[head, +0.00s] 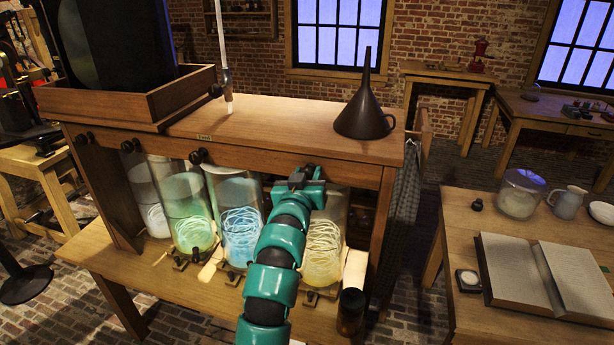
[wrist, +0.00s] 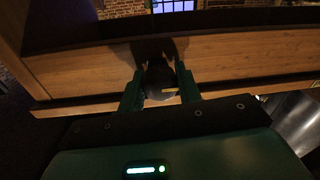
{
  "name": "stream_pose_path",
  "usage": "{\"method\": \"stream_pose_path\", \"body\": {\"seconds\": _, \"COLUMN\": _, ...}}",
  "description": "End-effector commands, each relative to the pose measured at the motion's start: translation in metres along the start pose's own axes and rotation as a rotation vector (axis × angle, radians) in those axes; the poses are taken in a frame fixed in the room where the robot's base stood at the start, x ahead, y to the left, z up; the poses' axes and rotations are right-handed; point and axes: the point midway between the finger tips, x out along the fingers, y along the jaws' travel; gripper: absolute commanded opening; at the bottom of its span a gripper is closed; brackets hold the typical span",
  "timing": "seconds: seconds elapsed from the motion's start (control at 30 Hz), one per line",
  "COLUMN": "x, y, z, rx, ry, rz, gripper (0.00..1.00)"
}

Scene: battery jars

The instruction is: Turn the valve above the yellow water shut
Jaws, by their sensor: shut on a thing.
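The jar of yellow water (head: 323,258) stands at the right end of the row under the wooden cabinet top, with pale coils inside. My teal arm hides part of its left side. Above it, at the cabinet's front rail, my gripper (head: 308,174) is shut on a dark valve knob. In the wrist view, the gripper (wrist: 160,92) has one finger on each side of the round dark valve knob (wrist: 160,78). A small yellowish mark shows at the knob's near edge. Its exact turn angle is hard to tell.
Blue (head: 240,235), green (head: 188,225) and whitish (head: 150,205) jars stand to the left, with similar dark knobs (head: 198,156) on the rail above. A dark funnel (head: 364,112) stands on the cabinet top. A table with an open book (head: 545,275) is at right.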

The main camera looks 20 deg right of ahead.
Motion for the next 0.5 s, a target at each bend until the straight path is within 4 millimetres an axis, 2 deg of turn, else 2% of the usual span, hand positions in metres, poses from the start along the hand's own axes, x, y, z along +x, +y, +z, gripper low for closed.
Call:
{"method": "stream_pose_path", "body": {"seconds": 0.27, "x": -0.0003, "y": -0.0011, "z": 0.0065, "rx": 0.083, "ry": 0.010, "rz": 0.001, "gripper": 0.11}}
{"method": "stream_pose_path", "body": {"seconds": 0.5, "x": -0.0005, "y": -0.0014, "z": 0.0093, "rx": 0.241, "ry": 0.024, "rz": 0.003, "gripper": 0.11}}
